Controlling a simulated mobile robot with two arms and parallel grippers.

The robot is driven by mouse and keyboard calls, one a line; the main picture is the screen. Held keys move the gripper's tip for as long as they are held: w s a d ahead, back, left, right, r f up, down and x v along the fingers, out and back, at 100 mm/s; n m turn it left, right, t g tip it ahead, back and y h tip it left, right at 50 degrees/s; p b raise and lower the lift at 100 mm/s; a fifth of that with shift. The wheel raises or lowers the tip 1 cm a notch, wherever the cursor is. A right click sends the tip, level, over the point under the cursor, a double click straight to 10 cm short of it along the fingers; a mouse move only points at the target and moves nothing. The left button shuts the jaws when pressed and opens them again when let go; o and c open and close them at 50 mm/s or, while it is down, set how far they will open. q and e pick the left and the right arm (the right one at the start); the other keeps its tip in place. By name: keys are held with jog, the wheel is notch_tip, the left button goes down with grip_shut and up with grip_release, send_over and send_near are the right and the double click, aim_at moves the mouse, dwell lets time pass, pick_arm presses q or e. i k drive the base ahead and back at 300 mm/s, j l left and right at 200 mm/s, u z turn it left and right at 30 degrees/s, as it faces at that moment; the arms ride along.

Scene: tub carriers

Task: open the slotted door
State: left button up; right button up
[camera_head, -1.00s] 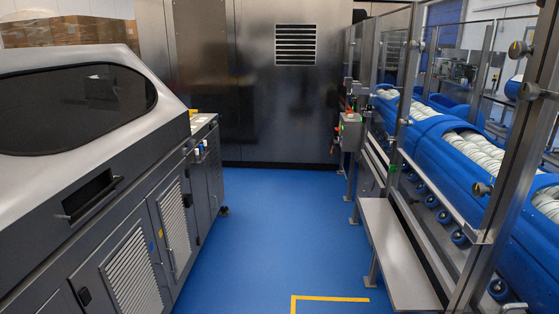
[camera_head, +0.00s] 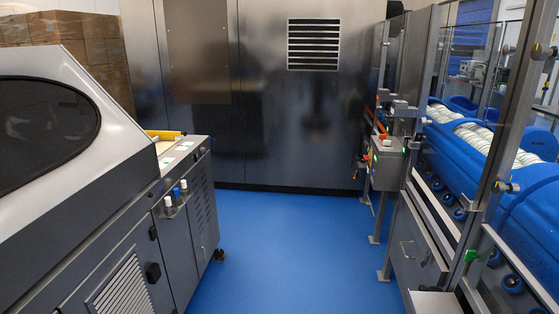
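A dark grey cabinet door with a pale slotted panel (camera_head: 122,290) is in the lower left, in the side of the left machine. It looks shut, and the bottom frame edge cuts it off. A black latch (camera_head: 153,272) sits just right of the slots. Farther along, a narrow dark panel with small slots (camera_head: 203,210) is on the end cabinet; I cannot tell whether it is a door. Neither of my grippers is in view.
Blue floor (camera_head: 270,250) lies clear between the left machine and the right conveyor (camera_head: 470,155) behind its glass guard. A steel wall with a vent (camera_head: 314,44) closes the far end. A control box (camera_head: 386,165) juts out on the right. Cartons (camera_head: 75,40) are stacked behind left.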

aim_at(201, 208)
jog(key=i+l+u, duration=0.1)
jog(key=i+u, duration=0.15)
jog(key=i, duration=0.25)
jog(key=i+l+u, duration=0.15)
jog(key=i+u, duration=0.15)
jog(key=i, duration=0.2)
jog(key=i+l+u, duration=0.25)
jog(key=i, duration=0.25)
jog(key=i+l+u, duration=0.3)
jog(key=i+l, duration=0.15)
